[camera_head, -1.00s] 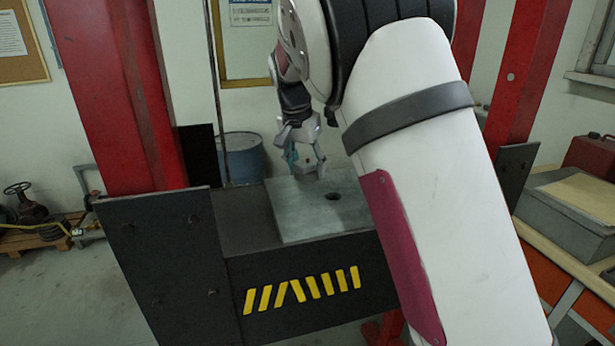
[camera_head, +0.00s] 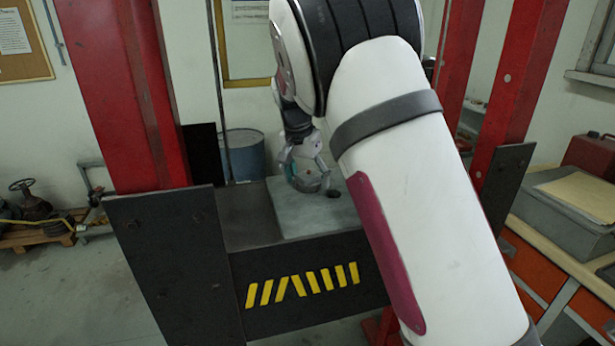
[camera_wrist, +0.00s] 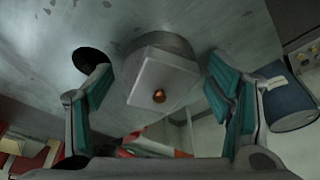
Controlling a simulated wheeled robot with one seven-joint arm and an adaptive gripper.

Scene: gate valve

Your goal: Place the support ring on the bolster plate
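The grey bolster plate (camera_head: 300,222) lies flat on the dark press bed and has a dark round hole (camera_head: 333,194). In the wrist view the hole (camera_wrist: 92,62) is left of centre, beside one finger. A grey round-sided piece (camera_wrist: 163,43) with a pale square face (camera_wrist: 165,76) and a copper knob sits between my fingers; I take it for the support ring, but its opening is not visible. My gripper (camera_head: 308,186) is low over the plate, left of the hole. In the wrist view my gripper (camera_wrist: 160,68) is open around the piece, with slight gaps on both sides.
Red press columns (camera_head: 125,95) stand left and right of the bed. A dark panel (camera_head: 165,245) stands at the bed's left front. A blue drum (camera_head: 243,155) is behind. A bench with a grey box (camera_head: 575,200) is at the right. My arm covers the plate's right part.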

